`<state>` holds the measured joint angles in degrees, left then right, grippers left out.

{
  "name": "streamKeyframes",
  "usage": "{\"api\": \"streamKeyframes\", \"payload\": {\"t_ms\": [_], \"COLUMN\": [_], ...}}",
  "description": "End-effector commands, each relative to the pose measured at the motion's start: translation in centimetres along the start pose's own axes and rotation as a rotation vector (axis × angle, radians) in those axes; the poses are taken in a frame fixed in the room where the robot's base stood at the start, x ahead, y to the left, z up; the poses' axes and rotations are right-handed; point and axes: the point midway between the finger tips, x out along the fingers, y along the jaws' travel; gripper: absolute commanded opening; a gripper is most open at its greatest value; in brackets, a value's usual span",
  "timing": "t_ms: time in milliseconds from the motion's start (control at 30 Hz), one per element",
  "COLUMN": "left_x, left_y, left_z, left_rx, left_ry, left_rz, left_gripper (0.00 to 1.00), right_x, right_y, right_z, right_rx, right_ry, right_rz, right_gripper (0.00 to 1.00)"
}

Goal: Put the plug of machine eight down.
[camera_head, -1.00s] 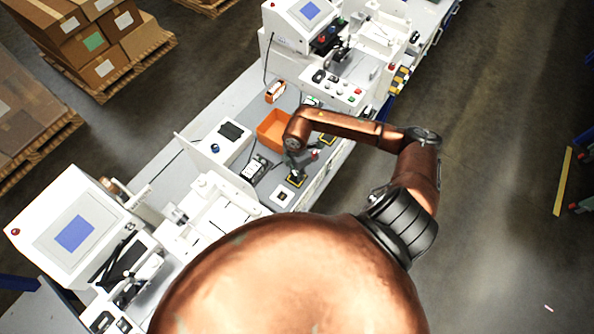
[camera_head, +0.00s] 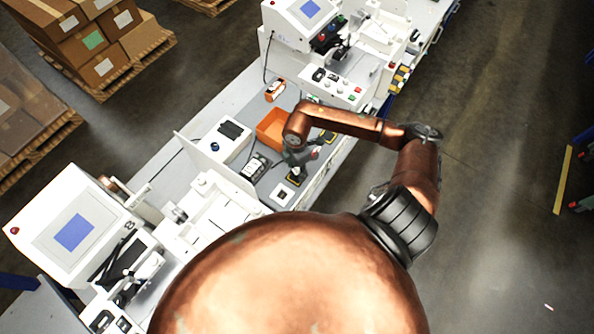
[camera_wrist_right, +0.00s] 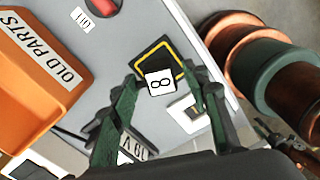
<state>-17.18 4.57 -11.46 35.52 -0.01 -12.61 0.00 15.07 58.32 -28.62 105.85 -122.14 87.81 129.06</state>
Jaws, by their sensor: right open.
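The plug of machine eight, a small piece with a white face marked 8 (camera_wrist_right: 160,84), is at a black pad with a yellow border (camera_wrist_right: 150,53) in the right wrist view. My right gripper (camera_wrist_right: 160,76) is open, with one dark green finger on each side of the plug and gaps showing beside its white face. Whether the plug's underside touches the pad is hidden. My left gripper is not in view.
An orange bin marked OLD PARTS (camera_wrist_right: 40,75) stands beside the pad; it also shows in the head view (camera_head: 268,131). A white square plate (camera_head: 281,194) and a black-and-white device (camera_head: 254,167) lie nearby. White machines with screens (camera_head: 72,228) stand on the bench.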

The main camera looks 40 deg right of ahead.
Motion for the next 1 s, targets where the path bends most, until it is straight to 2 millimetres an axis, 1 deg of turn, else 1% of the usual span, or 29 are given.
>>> {"api": "streamKeyframes", "payload": {"t_ms": [33,300,400,500,600,700,1000], "left_x": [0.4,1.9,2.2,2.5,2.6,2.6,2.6], "left_y": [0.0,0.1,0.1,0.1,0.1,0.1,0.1], "left_z": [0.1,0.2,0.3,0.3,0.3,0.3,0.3], "left_rx": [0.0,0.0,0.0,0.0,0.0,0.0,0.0], "left_ry": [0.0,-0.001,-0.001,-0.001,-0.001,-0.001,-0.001], "left_rz": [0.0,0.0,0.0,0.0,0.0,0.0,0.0], "left_gripper": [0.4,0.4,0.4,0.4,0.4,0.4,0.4], "right_x": [-0.7,-6.3,-8.2,-9.5,-10.4,-10.8,-10.8], "right_y": [0.0,0.1,0.1,0.0,0.0,0.0,0.0], "right_z": [0.0,0.1,0.0,0.0,0.0,0.0,0.0], "right_rx": [-0.002,-0.002,0.0,0.0,0.0,0.0,0.001], "right_ry": [-0.001,-0.003,-0.001,-0.001,0.0,0.0,0.0], "right_rz": [0.002,0.004,0.003,0.001,0.001,-0.001,-0.001], "right_gripper": [0.43,0.43,0.43,0.43,0.43,0.43,0.43]}}
